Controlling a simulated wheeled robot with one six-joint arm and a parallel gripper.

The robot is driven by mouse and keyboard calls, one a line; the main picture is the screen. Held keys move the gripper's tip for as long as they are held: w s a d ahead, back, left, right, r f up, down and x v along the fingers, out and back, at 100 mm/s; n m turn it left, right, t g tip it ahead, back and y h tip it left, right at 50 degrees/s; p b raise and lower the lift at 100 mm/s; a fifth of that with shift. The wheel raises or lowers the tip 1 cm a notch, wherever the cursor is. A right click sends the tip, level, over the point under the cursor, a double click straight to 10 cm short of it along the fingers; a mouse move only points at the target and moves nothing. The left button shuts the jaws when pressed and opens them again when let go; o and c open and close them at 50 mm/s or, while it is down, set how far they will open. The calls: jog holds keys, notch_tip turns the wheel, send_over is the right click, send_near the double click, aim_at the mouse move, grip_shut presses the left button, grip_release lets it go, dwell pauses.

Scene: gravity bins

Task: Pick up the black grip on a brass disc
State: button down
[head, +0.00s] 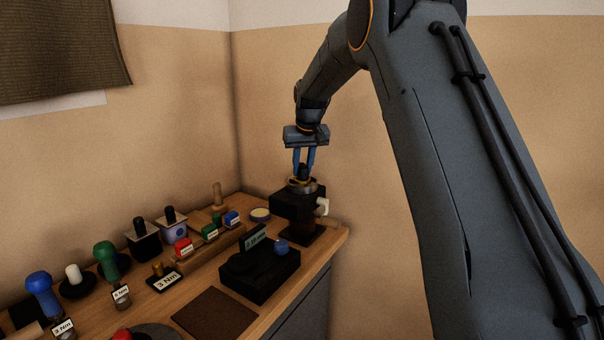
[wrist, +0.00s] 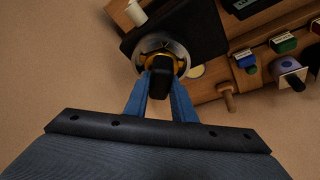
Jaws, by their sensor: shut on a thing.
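The black grip (head: 304,170) stands upright on a brass disc, which sits in a metal ring on top of a black block (head: 293,205) at the back right of the bench. In the wrist view the black grip (wrist: 160,74) lies between my blue fingers, and the brass disc (wrist: 149,57) shows around its base. My gripper (head: 304,164) points down from above and is shut on the grip; it also shows in the wrist view (wrist: 161,84). The disc appears still seated in the ring; I cannot tell any gap beneath it.
A white knob (head: 323,206) sticks out from the block's right side. A black device with a display (head: 262,275) stands in front. Several coloured and black-handled tools stand to the left, with a wooden peg (head: 217,195) behind. The wall corner is close behind.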

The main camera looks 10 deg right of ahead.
notch_tip(320, 180, up, 10)
jog(key=b, duration=0.3)
jog(key=shift+f, duration=0.1)
jog(key=b, duration=0.2)
send_over(301, 163)
jog(key=s, duration=0.2)
jog(key=shift+w+f, duration=0.15)
jog(key=shift+f, duration=2)
jog(key=s+r+p, duration=0.1)
jog(key=s+r, duration=0.2)
jog(key=s, duration=0.9)
